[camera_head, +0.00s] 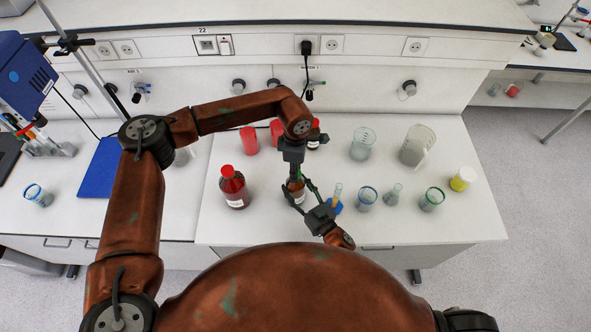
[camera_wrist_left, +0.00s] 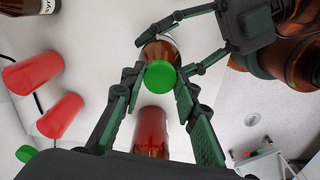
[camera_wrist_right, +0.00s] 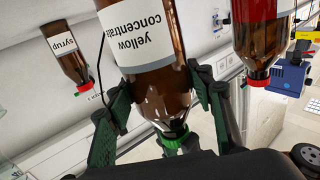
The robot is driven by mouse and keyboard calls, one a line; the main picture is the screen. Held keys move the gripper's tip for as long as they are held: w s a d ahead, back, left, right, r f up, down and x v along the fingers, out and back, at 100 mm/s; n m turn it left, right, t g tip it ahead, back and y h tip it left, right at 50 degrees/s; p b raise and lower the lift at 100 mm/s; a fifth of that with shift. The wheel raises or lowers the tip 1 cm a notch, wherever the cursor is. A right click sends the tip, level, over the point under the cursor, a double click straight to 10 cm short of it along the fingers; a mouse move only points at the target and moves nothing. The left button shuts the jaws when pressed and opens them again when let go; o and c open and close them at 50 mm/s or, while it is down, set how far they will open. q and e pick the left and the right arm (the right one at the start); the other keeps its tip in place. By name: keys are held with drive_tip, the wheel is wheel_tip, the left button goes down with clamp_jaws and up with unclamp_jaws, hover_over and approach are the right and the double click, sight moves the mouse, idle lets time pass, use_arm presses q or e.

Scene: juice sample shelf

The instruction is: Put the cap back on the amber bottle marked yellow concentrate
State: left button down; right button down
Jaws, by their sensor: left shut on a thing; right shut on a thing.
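The amber bottle (camera_head: 297,190) stands upright on the bench; its label (camera_wrist_right: 145,40) reads "yellow concentrate" in the right wrist view. My right gripper (camera_wrist_right: 160,95) is shut around its body from the front right. A green cap (camera_wrist_left: 160,75) sits over the bottle's mouth in the left wrist view, between the fingertips of my left gripper (camera_wrist_left: 160,85), which comes down from above and is shut on it. In the head view my left gripper hides the bottle's top.
A syrup bottle (camera_wrist_right: 62,50) and red cylinders (camera_head: 249,140) are behind.

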use_arm(q)
drive_tip(key=m, duration=1.3)
drive_tip(key=shift+m, duration=0.3)
drive_tip(key=c, duration=1.5)
unclamp_jaws()
drive_tip(key=shift+r, duration=0.1)
drive_tip(key=shift+r, duration=2.15)
drive_tip(key=shift+c, duration=0.2)
